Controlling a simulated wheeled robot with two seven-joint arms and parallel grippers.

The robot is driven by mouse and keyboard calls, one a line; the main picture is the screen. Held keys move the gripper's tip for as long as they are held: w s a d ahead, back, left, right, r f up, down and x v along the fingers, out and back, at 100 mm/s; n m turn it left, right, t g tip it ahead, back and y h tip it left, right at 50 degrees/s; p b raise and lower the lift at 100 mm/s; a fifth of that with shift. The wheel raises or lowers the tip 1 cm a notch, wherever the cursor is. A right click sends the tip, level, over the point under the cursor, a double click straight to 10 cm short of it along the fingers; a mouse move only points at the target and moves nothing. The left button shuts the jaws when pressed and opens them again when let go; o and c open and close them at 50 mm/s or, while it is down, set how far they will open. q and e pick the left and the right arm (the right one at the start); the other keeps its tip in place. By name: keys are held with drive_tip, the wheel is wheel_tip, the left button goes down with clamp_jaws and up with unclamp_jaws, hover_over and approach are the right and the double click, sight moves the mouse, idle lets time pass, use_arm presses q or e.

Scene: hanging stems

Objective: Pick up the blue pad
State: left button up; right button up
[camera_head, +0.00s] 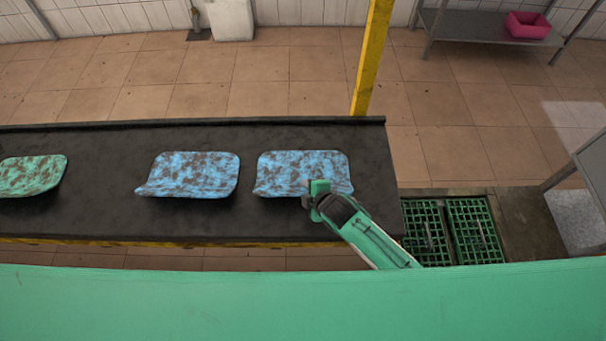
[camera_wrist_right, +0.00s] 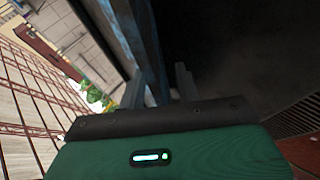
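Two blue mottled pads lie on the dark belt in the head view. The right-hand blue pad (camera_head: 300,168) is close to my right gripper (camera_head: 316,190), which is at its near right edge. The other blue pad (camera_head: 192,173) lies to the left, apart from the gripper. In the right wrist view, the two fingers of my right gripper (camera_wrist_right: 158,88) stand apart. A bluish edge, seemingly the blue pad (camera_wrist_right: 148,50), shows nearly edge-on between or just beyond them. Whether they touch it I cannot tell. My left gripper is not in view.
A green mottled pad (camera_head: 32,174) lies at the left on the dark belt (camera_head: 100,220). A yellow post (camera_head: 371,55) rises behind the belt. Green floor grates (camera_head: 450,230) lie to the right. A pink bin (camera_head: 527,25) sits on a grey shelf at the back.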

drive_tip(key=shift+w+a+f, duration=0.15)
drive_tip(key=shift+w+f, duration=0.1)
clamp_jaws()
